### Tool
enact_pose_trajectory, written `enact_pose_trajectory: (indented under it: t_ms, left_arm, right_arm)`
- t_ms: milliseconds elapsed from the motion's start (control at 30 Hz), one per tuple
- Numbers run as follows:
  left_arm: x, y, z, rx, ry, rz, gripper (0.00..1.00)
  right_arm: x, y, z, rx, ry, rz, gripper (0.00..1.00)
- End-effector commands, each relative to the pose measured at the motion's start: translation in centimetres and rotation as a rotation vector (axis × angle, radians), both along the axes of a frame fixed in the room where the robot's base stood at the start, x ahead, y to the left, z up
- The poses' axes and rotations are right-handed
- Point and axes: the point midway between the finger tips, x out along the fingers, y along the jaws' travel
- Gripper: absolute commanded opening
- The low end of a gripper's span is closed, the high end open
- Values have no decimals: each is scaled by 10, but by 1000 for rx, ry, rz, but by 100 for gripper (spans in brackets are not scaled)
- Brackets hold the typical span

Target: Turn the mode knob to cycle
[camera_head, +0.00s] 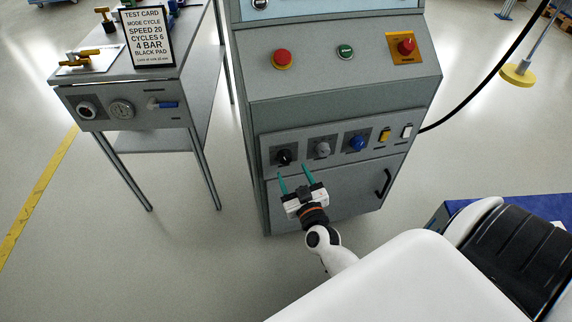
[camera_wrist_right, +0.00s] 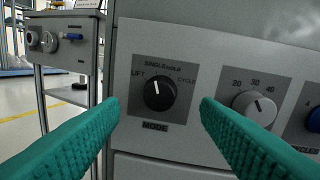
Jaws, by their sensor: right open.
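The black mode knob (camera_head: 284,157) is the leftmost control on the lower panel of the grey console. In the right wrist view the mode knob (camera_wrist_right: 159,95) sits above the label MODE, with LIFT at its left, SINGLE/HOLD above and CYCLE at its upper right. Its white pointer mark is near the top, tilted slightly left, away from CYCLE. My right gripper (camera_head: 294,173) is open and empty, its two teal fingers pointing at the panel. In the wrist view the knob lies between the fingers, beyond their tips and apart from them. My left gripper is not in view.
A grey speed dial (camera_head: 322,149), a blue knob (camera_head: 358,143), a yellow switch (camera_head: 384,135) and a white switch (camera_head: 406,131) line the panel rightwards. A test card (camera_head: 148,36) reading MODE CYCLE stands on the side table at left.

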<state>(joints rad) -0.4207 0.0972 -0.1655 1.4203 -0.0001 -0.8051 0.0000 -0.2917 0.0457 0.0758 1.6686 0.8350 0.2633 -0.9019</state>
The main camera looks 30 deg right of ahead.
Motion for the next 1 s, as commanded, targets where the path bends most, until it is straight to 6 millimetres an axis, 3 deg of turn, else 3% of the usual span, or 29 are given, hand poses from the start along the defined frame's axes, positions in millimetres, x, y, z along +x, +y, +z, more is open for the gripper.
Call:
enact_pose_trajectory:
  t_ms: [100,300,667,933,1000]
  left_arm:
    - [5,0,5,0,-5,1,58]
    - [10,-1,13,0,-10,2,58]
    - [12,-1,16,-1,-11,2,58]
    - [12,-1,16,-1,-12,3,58]
    - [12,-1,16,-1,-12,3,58]
  right_arm:
    - [22,-6,0,-1,-1,0,57]
    - [42,-11,-1,-2,1,1,57]
    - [47,-12,-1,0,2,1,57]
    - [47,-12,-1,0,2,1,15]
    - [47,-12,-1,0,2,1,13]
